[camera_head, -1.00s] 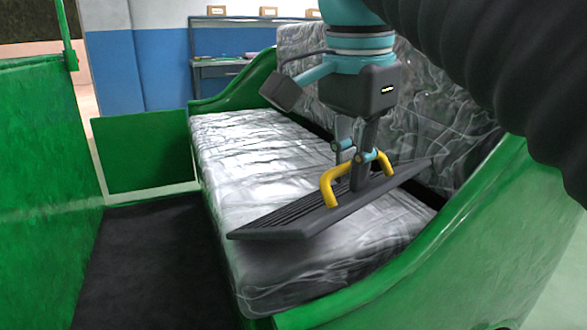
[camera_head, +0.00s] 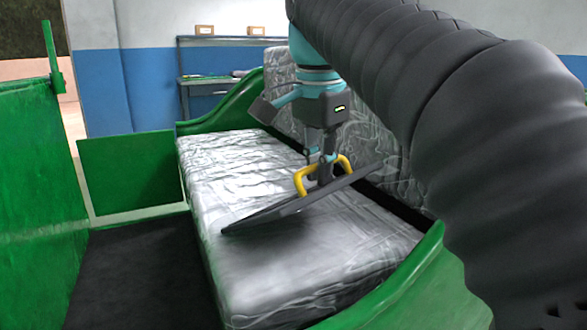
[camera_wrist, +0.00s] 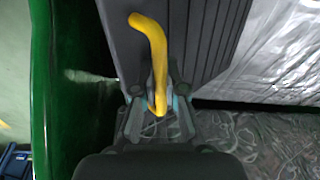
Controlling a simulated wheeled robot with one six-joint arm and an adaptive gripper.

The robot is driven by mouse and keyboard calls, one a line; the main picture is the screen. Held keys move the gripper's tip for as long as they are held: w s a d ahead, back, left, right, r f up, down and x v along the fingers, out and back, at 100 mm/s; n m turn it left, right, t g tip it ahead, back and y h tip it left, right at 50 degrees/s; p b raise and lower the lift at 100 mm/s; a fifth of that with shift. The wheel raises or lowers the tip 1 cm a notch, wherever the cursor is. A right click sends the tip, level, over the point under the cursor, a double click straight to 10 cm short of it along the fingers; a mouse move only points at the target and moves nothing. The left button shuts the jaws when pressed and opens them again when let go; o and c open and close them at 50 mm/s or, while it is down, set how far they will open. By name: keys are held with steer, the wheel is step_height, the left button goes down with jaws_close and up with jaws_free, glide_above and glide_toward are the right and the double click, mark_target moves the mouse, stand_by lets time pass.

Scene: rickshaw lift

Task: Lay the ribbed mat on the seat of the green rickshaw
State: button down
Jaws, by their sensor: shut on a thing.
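The dark ribbed mat (camera_head: 285,207) hangs tilted over the plastic-covered seat (camera_head: 250,180) of the green rickshaw (camera_head: 125,175). Its near-left end is low, close to or touching the seat; I cannot tell which. Its right end is raised near the backrest (camera_head: 375,140). My gripper (camera_head: 322,172) is shut on the mat's yellow handle (camera_head: 302,182). In the wrist view the mat's ribs (camera_wrist: 205,40) show beside the handle (camera_wrist: 155,55), with my gripper (camera_wrist: 157,105) around it. The seat under the mat is partly hidden.
The green side panel (camera_head: 215,105) curves up at the seat's far end, and another green panel (camera_head: 400,285) bounds the near end. A dark floor (camera_head: 140,265) lies in front of the seat. A blue workbench (camera_head: 205,80) with small boxes stands behind.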

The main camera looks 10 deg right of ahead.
steer(key=w+d+p, duration=0.2)
steer(key=w+p, duration=0.4)
steer(key=w, duration=1)
steer(key=f+b, duration=0.2)
steer(key=f, duration=0.2)
steer(key=f+b, duration=0.6)
steer(key=f, duration=0.1)
steer(key=shift+w+f, duration=0.25)
steer(key=shift+f, duration=0.05)
jaws_free()
stand_by(0.6)
steer(key=shift+s+a+r+p, duration=0.1)
steer(key=shift+s+r+p, duration=0.05)
steer(key=shift+r+p, duration=1.2)
steer(key=shift+s+r+p, duration=0.15)
steer(key=shift+r+p, duration=0.95)
steer(key=shift+p, duration=0.3)
stand_by(1.2)
